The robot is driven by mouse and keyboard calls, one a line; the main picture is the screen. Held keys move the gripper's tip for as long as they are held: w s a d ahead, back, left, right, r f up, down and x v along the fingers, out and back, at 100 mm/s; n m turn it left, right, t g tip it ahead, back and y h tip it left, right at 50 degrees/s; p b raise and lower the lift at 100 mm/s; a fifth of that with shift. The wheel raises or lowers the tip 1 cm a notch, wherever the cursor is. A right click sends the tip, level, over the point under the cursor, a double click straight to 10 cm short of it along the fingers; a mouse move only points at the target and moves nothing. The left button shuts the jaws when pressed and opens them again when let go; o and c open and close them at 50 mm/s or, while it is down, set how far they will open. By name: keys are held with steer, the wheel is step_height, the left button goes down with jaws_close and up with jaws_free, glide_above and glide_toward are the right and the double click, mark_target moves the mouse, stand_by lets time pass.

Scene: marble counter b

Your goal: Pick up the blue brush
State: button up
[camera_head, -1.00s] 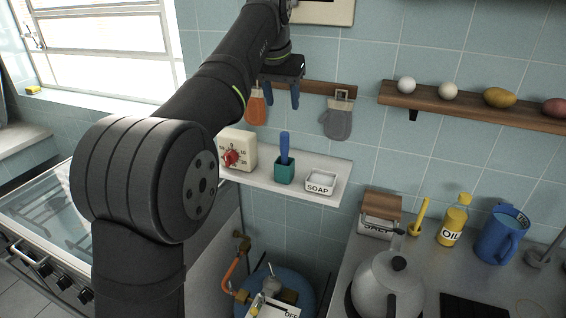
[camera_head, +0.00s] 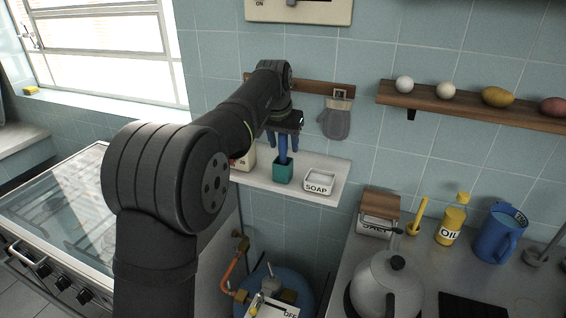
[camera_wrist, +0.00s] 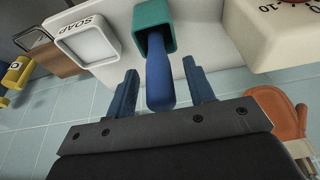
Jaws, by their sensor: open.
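The blue brush (camera_head: 283,150) stands upright in a teal square holder (camera_head: 283,171) on a white wall shelf (camera_head: 255,181). In the wrist view the brush handle (camera_wrist: 160,82) points toward me out of the holder (camera_wrist: 153,22). My gripper (camera_head: 283,146) is above the holder, around the top of the handle. In the wrist view my gripper (camera_wrist: 162,92) is open, with one blue finger on each side of the handle and a gap at both sides. The brush's lower end is hidden in the holder.
A white soap dish (camera_head: 319,183) stands right of the holder, and a cream timer (camera_head: 246,160) partly behind my arm stands left. A grey mitt (camera_head: 337,122) hangs from a wooden rail above. An orange mitt (camera_wrist: 278,112) shows in the wrist view.

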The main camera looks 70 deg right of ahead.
steer(key=shift+d+f, duration=0.1)
steer(key=shift+f, duration=0.25)
jaws_close()
steer(key=shift+r, duration=0.15)
